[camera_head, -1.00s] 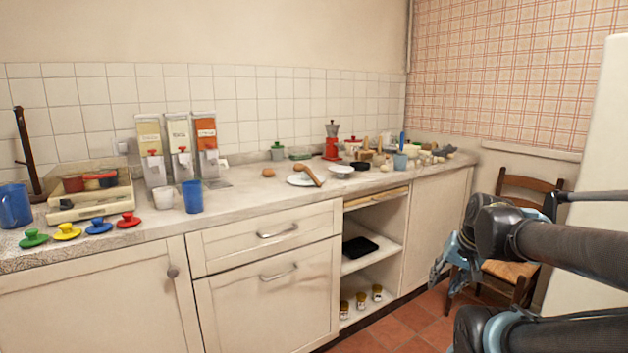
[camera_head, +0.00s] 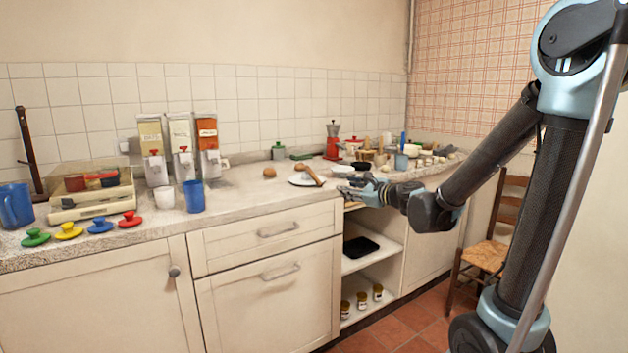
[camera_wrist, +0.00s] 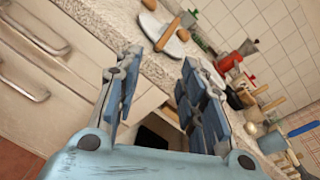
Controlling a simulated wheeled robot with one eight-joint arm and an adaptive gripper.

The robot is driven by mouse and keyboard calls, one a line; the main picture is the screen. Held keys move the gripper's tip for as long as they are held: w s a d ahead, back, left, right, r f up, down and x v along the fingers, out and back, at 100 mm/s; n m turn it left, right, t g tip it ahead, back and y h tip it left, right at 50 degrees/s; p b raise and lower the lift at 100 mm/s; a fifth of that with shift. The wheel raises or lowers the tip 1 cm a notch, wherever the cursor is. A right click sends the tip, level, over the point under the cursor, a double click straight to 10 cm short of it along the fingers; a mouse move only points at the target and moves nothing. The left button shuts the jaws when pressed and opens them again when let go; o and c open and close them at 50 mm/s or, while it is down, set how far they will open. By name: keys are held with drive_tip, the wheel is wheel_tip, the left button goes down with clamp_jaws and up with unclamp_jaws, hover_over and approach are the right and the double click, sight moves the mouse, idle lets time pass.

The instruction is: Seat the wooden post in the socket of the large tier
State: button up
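A brown wooden piece, likely the wooden post (camera_head: 315,175), lies tilted across a white plate, likely the large tier (camera_head: 298,182), on the counter. In the wrist view the wooden post (camera_wrist: 168,33) reaches over the near side of the plate (camera_wrist: 153,28). I cannot make out a socket. My gripper (camera_head: 350,190) is at the counter's front edge, right of the plate and apart from the post. In the wrist view my gripper (camera_wrist: 161,56) is open with nothing between its fingers, and the post lies beyond the fingertips.
Brown rounded items (camera_head: 269,171) sit behind the plate. A white dish (camera_head: 343,169) is right of it, near a red moka pot (camera_head: 332,148) and other clutter. A blue cup (camera_head: 194,196) stands to the left. The counter (camera_head: 245,200) is clear between cup and plate.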

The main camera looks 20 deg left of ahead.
sight(315, 175)
drive_tip(key=w+a+m, duration=0.2)
drive_tip(key=w+a, duration=0.1)
drive_tip(key=a, duration=0.1)
drive_tip(key=w+a+m+t, duration=0.1)
drive_tip(key=w+a+m, duration=0.1)
drive_tip(key=w+a, duration=0.2)
drive_tip(key=w+a+m, duration=0.2)
drive_tip(key=w+a, duration=0.2)
drive_tip(key=a, duration=0.1)
drive_tip(key=shift+w+a+f+t, duration=0.15)
drive_tip(key=shift+f+t, duration=0.05)
drive_tip(key=shift+t, duration=0.2)
drive_tip(key=shift+x, duration=2.6)
drive_tip(key=shift+f, duration=0.15)
clamp_jaws()
